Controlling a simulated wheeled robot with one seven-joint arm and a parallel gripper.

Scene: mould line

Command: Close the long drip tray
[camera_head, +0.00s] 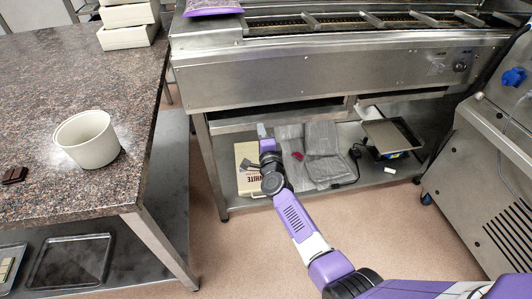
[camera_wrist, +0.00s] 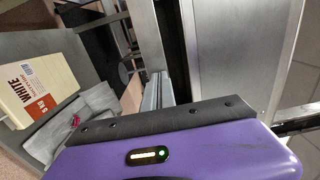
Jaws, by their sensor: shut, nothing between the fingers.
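The long drip tray (camera_head: 285,117) appears as a metal strip under the left part of the steel machine's front, with a dark gap between it and the panel above. In the wrist view a metal edge (camera_wrist: 146,35), probably the tray, runs beside a dark gap and the panel. My gripper (camera_head: 261,130) is shut and empty, pointing up at the tray's front from below. In the wrist view my gripper's fingers (camera_wrist: 157,90) show beyond the purple housing, close to that metal edge. I cannot tell whether they touch it.
The steel machine (camera_head: 300,75) stands over a low shelf (camera_head: 375,180) with a WHITE box (camera_head: 250,180), grey cloths (camera_head: 322,155) and a dark scale (camera_head: 395,138). A granite counter (camera_head: 60,100) is on the left, a steel cabinet (camera_head: 480,170) on the right. Open floor lies between.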

